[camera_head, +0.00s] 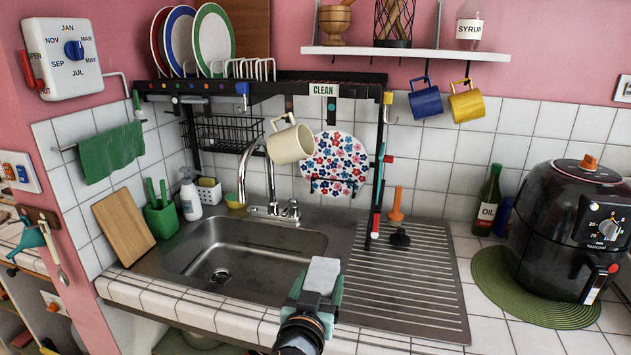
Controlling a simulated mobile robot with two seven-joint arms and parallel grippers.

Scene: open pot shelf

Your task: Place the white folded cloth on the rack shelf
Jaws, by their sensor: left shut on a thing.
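The white folded cloth (322,274) is a small pale block in the grip of my left gripper (317,290), above the sink's front edge. My left gripper is shut on it, with its greenish fingers on either side of the cloth's lower part. The black rack (352,92) stands over the sink, behind and above the gripper. Plates stand in wire holders at the left of its top shelf; the right part of the top looks clear. My right gripper is not in view.
The faucet (272,175) rises behind the sink. A wall shelf (410,52) is above; a black air fryer (568,225) stands right.

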